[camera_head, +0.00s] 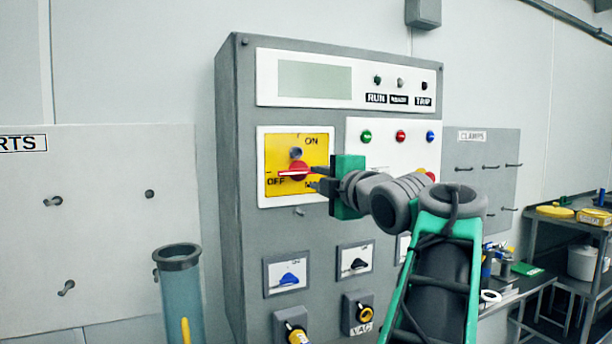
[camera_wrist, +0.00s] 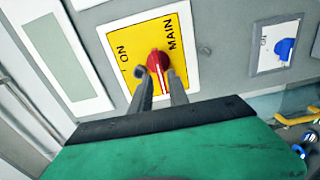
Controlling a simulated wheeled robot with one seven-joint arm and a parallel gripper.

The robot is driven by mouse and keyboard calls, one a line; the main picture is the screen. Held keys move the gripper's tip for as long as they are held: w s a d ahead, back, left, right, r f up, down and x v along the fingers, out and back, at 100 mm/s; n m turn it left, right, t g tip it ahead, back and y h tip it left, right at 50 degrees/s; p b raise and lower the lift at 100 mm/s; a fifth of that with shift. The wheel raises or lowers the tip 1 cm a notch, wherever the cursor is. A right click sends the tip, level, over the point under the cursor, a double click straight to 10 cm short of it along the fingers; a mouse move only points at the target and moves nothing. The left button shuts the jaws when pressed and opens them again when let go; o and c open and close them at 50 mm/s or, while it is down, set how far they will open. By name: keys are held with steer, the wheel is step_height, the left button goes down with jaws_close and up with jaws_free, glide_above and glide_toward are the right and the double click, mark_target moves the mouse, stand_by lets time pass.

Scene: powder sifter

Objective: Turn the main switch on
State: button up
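The main switch is a red knob (camera_head: 298,170) with a white line, on a yellow plate (camera_head: 318,153) marked ON, OFF and MAIN. In the head view its line lies level and points left to OFF. My gripper (camera_head: 314,179) is at the plate from the right, its fingertips close to the knob. In the wrist view the red knob (camera_wrist: 157,61) shows between the tips of the two fingers (camera_wrist: 160,82), which stand apart with a gap. Whether they touch the knob cannot be told. The OFF mark is hidden there.
The grey control cabinet (camera_head: 237,200) has a display panel above and blue (camera_head: 289,279) and black (camera_head: 356,265) switches below. A grey round peg (camera_head: 296,152) sits just above the knob. A clear tube (camera_head: 180,290) stands at the lower left. Shelves (camera_head: 560,262) stand at the right.

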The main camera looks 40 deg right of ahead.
mark_target(305, 172)
steer(key=p+x, duration=0.3)
steer(key=x, duration=0.4)
steer(key=shift+w+d+r, duration=0.15)
steer(key=shift+w+d, duration=0.05)
steer(key=shift+w, duration=0.1)
steer(key=shift+c, duration=0.5)
jaws_close()
